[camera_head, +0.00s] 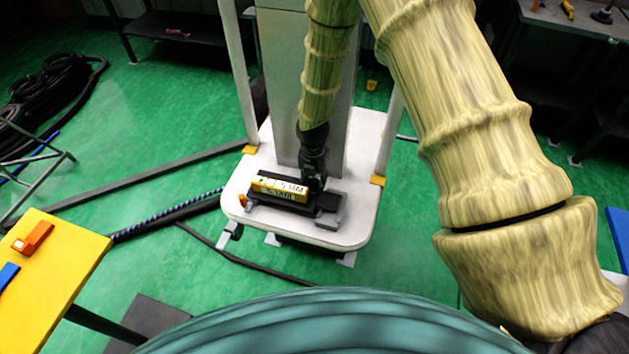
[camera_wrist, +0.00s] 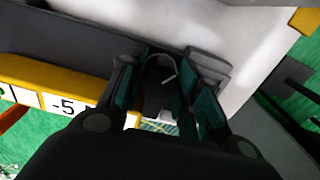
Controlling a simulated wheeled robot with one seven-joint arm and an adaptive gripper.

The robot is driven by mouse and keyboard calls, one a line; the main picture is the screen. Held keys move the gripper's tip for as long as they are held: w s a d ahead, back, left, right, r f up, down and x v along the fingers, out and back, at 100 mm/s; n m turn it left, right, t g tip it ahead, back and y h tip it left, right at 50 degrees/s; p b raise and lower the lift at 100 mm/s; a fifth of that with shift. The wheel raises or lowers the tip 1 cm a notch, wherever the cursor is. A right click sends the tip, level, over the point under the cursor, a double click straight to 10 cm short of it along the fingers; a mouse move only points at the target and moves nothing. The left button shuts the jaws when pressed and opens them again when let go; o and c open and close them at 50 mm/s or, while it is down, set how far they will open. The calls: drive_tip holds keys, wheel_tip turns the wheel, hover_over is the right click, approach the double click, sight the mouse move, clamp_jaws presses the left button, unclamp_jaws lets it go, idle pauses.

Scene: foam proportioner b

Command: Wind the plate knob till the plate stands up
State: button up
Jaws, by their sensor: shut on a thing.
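My gripper (camera_head: 314,184) points down at the right end of a dark device on a white stand. In the wrist view my gripper (camera_wrist: 163,92) has its two fingers on either side of a small dark knob (camera_wrist: 157,75) with a pale curved mark, and it is shut on it. A yellow block with a white scale lies along the device; it shows in the head view (camera_head: 280,188) and in the wrist view (camera_wrist: 50,88), where "-5" is readable. I cannot tell for sure which part is the plate; the yellow block lies flat. The fingers hide part of the knob.
The white stand top (camera_head: 355,225) has pale posts and a grey column (camera_head: 283,80) behind the device. A grey block (camera_head: 330,220) sits right of the device. A yellow table (camera_head: 60,275) is at left. Hoses (camera_head: 170,218) cross the green floor.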

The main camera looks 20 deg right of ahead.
sight(314, 181)
drive_tip(key=m, duration=0.5)
drive_tip(key=shift+m, duration=2.2)
drive_tip(key=shift+s, duration=0.1)
drive_tip(key=o, duration=0.7)
drive_tip(key=shift+f, duration=0.1)
drive_tip(key=shift+o, duration=0.2)
wheel_tip(314, 181, up, 12)
drive_tip(key=shift+a, duration=0.1)
